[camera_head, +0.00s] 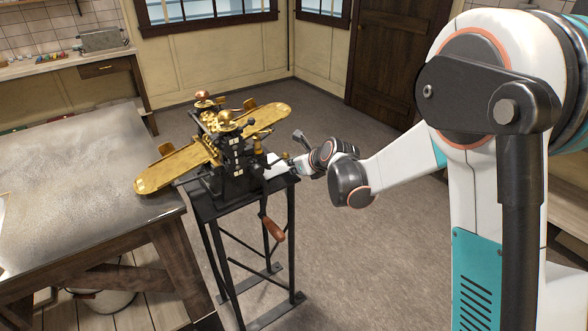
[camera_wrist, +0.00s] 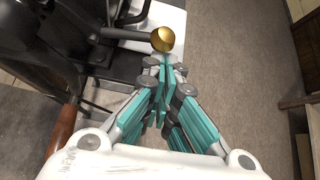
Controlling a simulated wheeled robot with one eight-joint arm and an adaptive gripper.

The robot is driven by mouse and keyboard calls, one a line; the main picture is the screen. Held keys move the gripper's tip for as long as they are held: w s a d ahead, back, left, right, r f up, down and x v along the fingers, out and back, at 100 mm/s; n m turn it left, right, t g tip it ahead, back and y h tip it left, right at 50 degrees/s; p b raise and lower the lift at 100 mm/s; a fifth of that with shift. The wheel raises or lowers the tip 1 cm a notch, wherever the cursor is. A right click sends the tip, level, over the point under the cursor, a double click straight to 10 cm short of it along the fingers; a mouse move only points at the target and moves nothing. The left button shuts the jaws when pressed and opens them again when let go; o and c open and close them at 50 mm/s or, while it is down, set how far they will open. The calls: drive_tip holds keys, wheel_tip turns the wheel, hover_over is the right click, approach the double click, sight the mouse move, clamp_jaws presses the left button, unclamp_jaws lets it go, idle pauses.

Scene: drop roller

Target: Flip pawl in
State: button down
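A black and brass roller machine (camera_head: 240,170) stands on a black metal stand. In the wrist view a dark lever (camera_wrist: 125,33) ends in a round brass knob (camera_wrist: 163,40). I cannot tell for sure which part is the pawl; this knobbed lever may be it. My gripper (camera_wrist: 166,64) has its fingertips brought together just below the knob, close to it or touching; I cannot tell which. Nothing shows between the fingers. In the head view my gripper (camera_head: 291,163) is at the machine's right side, and its fingertips are too small to make out.
A crank with a wooden handle (camera_head: 273,229) hangs at the machine's front; its handle also shows in the wrist view (camera_wrist: 61,130). A long brass tray (camera_head: 172,172) reaches over the worktable (camera_head: 75,190) at left. The floor right of the stand (camera_head: 350,240) is clear.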

drive_tip(key=shift+r+p, duration=0.3)
drive_tip(key=shift+r, duration=0.3)
idle(0.4)
drive_tip(key=s+d+r+p, duration=0.1)
drive_tip(key=s+d, duration=0.3)
drive_tip(key=s, duration=0.4)
drive_tip(key=shift+s+r, duration=0.2)
drive_tip(key=shift+r, duration=0.35)
drive_tip(key=shift+d, duration=0.1)
